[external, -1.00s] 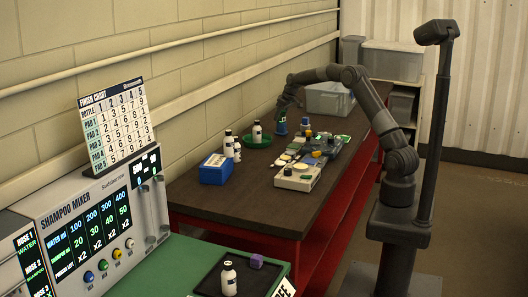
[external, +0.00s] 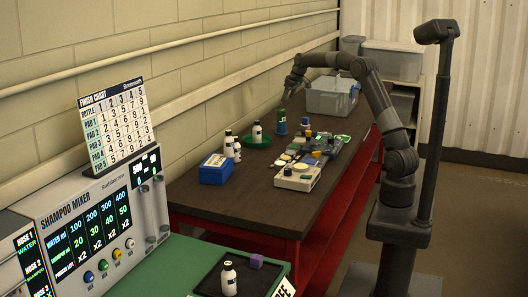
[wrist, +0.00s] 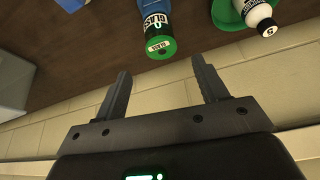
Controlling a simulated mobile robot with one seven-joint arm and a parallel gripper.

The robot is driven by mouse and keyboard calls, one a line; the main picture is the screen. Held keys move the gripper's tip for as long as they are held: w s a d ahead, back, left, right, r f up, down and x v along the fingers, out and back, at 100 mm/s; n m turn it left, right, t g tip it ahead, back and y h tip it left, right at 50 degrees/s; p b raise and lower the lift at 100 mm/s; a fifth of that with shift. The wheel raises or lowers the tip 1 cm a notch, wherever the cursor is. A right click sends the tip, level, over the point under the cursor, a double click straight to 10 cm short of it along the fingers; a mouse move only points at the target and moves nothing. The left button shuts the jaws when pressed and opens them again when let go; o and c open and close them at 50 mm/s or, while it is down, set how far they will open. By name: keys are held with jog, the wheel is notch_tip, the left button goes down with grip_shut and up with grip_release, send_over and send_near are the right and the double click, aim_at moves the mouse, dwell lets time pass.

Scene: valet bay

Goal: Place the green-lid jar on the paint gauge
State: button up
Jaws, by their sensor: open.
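The green-lid jar (external: 281,114) stands upright toward the far end of the dark workbench, on a round blue piece (external: 281,129). I cannot tell for certain whether this blue piece is the paint gauge. In the wrist view the jar (wrist: 157,32) shows its green lid and a dark "GLASS" label, with blue behind its far end. My gripper (external: 290,90) is above the jar and apart from it. In the wrist view my gripper (wrist: 160,67) has its fingers spread with nothing between them, and the lid lies just beyond the fingertips.
A white bottle (external: 257,132) stands on a green dish (external: 250,142) near the jar. Several devices, including a beige box (external: 298,176), line the bench's right side. A grey bin (external: 330,100) stands behind. A blue box (external: 215,172) and bottles sit front left; the front middle is bare.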

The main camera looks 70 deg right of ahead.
jog(key=s+a+r+n, duration=0.1)
jog(key=s+a+r, duration=0.5)
jog(key=a, duration=0.6)
jog(key=s+a+r, duration=0.3)
jog(key=s+a, duration=0.6)
jog(key=a, duration=0.2)
jog(key=s+a+f, duration=0.3)
jog(key=s+a, duration=0.1)
jog(key=s, duration=0.4)
jog(key=s+a+f, duration=0.2)
jog(key=s+a, duration=0.3)
jog(key=s, duration=0.3)
jog(key=s+a+f+t, duration=0.1)
jog(key=s+a+f, duration=0.2)
jog(key=s, duration=0.5)
jog(key=shift+a+f+n+y, duration=0.3)
jog(key=shift+a+f+n, duration=0.1)
jog(key=shift+a, duration=0.3)
jog(key=shift+s+r, duration=0.1)
